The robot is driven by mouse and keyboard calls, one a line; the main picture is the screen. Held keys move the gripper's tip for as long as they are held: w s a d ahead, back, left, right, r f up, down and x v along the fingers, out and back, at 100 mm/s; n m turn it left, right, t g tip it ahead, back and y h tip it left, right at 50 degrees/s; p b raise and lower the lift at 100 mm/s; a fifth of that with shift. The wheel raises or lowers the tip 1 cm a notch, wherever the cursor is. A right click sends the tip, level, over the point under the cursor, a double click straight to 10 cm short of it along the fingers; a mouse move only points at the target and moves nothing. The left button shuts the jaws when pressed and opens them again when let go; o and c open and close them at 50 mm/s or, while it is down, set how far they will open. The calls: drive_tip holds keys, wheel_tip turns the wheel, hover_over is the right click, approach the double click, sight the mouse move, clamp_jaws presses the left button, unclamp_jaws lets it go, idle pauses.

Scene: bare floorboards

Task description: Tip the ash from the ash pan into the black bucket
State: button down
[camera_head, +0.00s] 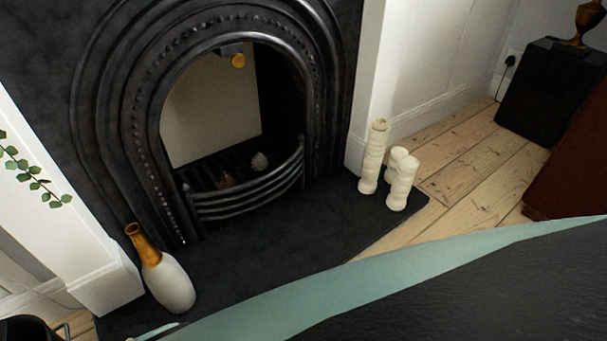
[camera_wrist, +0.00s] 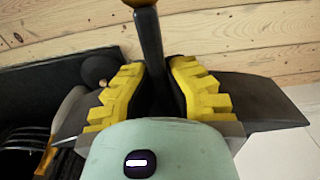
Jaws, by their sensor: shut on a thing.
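My gripper (camera_wrist: 155,85) has ridged yellow fingers and is shut on a dark, slim handle (camera_wrist: 151,45) with a brass-coloured end at the top edge of the wrist view. I cannot tell from the picture whether this handle belongs to the ash pan; no pan body or ash shows clearly. A black bucket-like vessel (camera_head: 28,328) is cut off at the bottom left corner of the head view, so its inside is mostly hidden. My gripper does not show in the head view.
A black fireplace (camera_head: 130,95) with a curved front grate (camera_head: 250,195) stands behind a dark hearth (camera_head: 255,250). Bare floorboards (camera_head: 465,180) and a black box (camera_head: 545,95) lie further right.

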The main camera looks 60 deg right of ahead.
drive_tip(key=shift+w+d+r+g+y+p, duration=0.2)
drive_tip(key=shift+d+r+y+p, duration=0.25)
drive_tip(key=shift+p, duration=1.5)
drive_tip(key=shift+w+d+r+g+y+p, duration=0.25)
drive_tip(key=shift+r+p, duration=0.35)
drive_tip(key=shift+p, duration=1.3)
drive_tip(key=shift+w+d+r+g+y+p, duration=0.15)
drive_tip(key=shift+r+y+p, duration=0.3)
drive_tip(key=shift+p, duration=1.5)
